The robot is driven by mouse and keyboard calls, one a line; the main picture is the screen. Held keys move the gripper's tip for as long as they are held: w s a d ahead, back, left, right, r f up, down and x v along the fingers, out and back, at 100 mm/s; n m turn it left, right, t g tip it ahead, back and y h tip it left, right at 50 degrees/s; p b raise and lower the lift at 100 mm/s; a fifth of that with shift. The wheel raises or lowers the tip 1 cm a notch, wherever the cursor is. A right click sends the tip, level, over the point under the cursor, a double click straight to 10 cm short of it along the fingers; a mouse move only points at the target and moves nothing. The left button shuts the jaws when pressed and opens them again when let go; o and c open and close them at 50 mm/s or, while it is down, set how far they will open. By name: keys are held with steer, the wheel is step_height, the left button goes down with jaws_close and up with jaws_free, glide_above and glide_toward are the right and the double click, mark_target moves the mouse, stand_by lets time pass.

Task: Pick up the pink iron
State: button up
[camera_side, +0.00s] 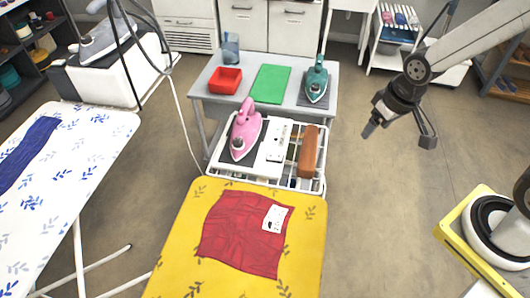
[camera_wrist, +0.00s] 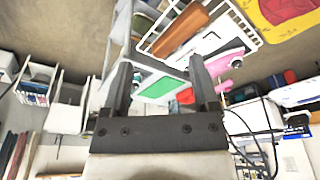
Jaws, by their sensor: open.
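The pink iron (camera_side: 246,132) stands on a dark pad on the white wire rack, just behind the yellow board, in the side view. Its pink body also shows in the wrist view (camera_wrist: 221,66), partly cut off by the rack and other things. My gripper (camera_side: 398,134) hangs in the air to the right of the rack and table, well apart from the iron. In the wrist view my gripper (camera_wrist: 161,70) shows its two fingers spread with nothing between them.
A teal iron (camera_side: 316,82), green mat (camera_side: 270,84) and red tray (camera_side: 226,80) are on the grey table (camera_side: 292,58). A brown block (camera_side: 308,152) lies on the rack right of the iron. The yellow board (camera_side: 180,262) bears a red cloth (camera_side: 240,235). Floor is clear beneath my gripper.

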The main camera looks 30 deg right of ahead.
steer(key=w+a+m, duration=0.2)
steer(key=w+a, duration=0.1)
steer(key=w, duration=0.6)
steer(key=w+a+m, duration=0.2)
steer(key=w+a, duration=0.1)
steer(key=w, duration=0.6)
steer(key=m+t+h, duration=0.2)
steer(key=m, duration=0.3)
glide_above(245, 104)
steer(key=s, duration=0.3)
steer(key=f, duration=0.5)
steer(key=shift+w+a+f, duration=0.1)
steer(key=shift+w+a, duration=0.15)
steer(key=shift+a, duration=0.15)
steer(key=shift+x, duration=1.3)
steer(key=shift+f, duration=0.1)
steer(key=shift+x, duration=2.5)
steer(key=shift+s, duration=0.1)
steer(key=shift+a, duration=0.1)
jaws_close()
